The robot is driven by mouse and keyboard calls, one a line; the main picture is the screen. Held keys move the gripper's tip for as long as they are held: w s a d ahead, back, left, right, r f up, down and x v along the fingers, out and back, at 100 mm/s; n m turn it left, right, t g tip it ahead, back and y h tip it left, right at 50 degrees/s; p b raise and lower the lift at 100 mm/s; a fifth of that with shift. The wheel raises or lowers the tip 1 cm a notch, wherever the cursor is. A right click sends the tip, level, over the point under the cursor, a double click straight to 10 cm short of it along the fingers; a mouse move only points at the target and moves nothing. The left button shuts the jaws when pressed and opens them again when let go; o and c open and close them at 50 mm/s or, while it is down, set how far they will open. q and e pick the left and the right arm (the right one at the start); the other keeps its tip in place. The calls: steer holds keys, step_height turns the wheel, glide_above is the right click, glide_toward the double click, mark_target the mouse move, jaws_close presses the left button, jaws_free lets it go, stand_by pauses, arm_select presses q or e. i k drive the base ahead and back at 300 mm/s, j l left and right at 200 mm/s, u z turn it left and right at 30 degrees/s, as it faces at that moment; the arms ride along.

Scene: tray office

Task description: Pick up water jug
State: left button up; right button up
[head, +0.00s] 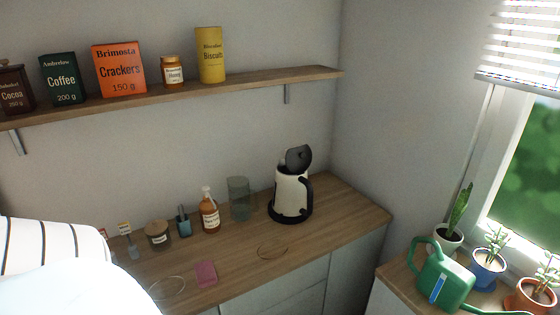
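A clear greenish glass vessel (239,198) stands upright on the wooden counter against the back wall; it may be the water jug, but I see no handle on it. To its right is a cream and black kettle (290,192) with its lid raised and its handle on the right. A green watering can (445,278) stands on the lower right surface near the window. Neither of my grippers shows in the head view, so nothing is seen in a grip.
A shelf (265,80) overhangs with packages. A white rounded form covers the lower left.

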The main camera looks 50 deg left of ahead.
mark_target(240, 211)
steer(key=u, duration=1.4)
